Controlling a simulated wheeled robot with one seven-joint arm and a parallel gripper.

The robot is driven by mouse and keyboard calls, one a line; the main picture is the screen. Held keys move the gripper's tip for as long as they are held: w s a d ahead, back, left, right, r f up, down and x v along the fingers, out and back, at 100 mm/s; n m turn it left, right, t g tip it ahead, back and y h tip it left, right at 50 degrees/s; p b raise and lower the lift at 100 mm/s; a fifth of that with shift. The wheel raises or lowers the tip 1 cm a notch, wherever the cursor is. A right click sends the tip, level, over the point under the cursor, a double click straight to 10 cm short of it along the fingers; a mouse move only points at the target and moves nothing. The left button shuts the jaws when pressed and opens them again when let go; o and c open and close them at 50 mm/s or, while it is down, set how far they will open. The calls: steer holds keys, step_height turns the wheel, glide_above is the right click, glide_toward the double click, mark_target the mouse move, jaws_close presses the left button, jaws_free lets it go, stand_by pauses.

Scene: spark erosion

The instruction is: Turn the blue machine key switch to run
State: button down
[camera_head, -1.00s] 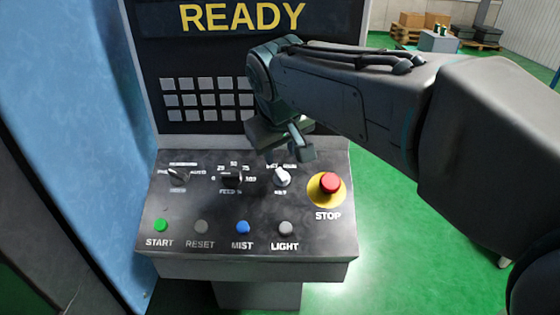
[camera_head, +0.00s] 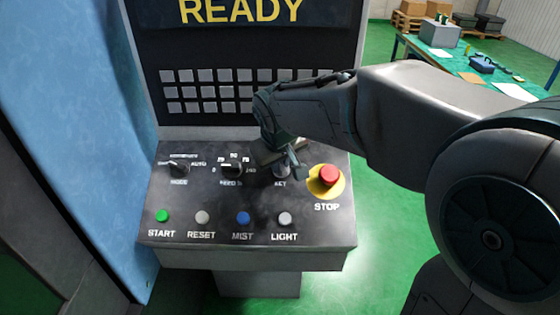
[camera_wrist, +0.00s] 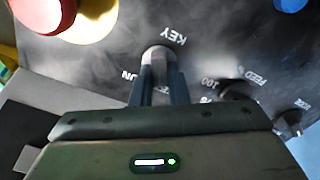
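The key switch (camera_head: 280,172) is on the right of the sloping control panel, above the KEY label, mostly hidden by my gripper (camera_head: 291,163) in the head view. In the wrist view the light grey key (camera_wrist: 155,58) shows between the two dark fingertips of my gripper (camera_wrist: 160,78). The fingers are close on either side of the key; I cannot tell if they press on it. The RUN label (camera_wrist: 131,76) is partly hidden beside the left finger. The key's exact turn is hard to read. The screen (camera_head: 240,12) says READY.
The red STOP button (camera_head: 329,175) on its yellow base is close to the right of my gripper. The feed knob (camera_head: 232,170) and mode knob (camera_head: 179,168) are to the left. START, RESET, MIST and LIGHT buttons line the front. A blue machine wall (camera_head: 70,120) stands left.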

steer(key=shift+f+b, duration=0.15)
steer(key=shift+b, duration=0.25)
steer(key=shift+d+f+m+b, duration=0.1)
steer(key=shift+m+b, duration=0.85)
steer(key=shift+m, duration=0.15)
steer(key=m+b, duration=0.3)
steer(key=shift+m, duration=0.3)
steer(key=m+b, duration=0.2)
steer(key=m, duration=0.1)
steer(key=shift+d+b, duration=0.1)
steer(key=shift+b, duration=0.25)
steer(key=shift+m+b, duration=0.75)
steer(key=shift+m, duration=0.85)
steer(key=shift+r, duration=0.2)
steer(key=c, duration=1.4)
jaws_free()
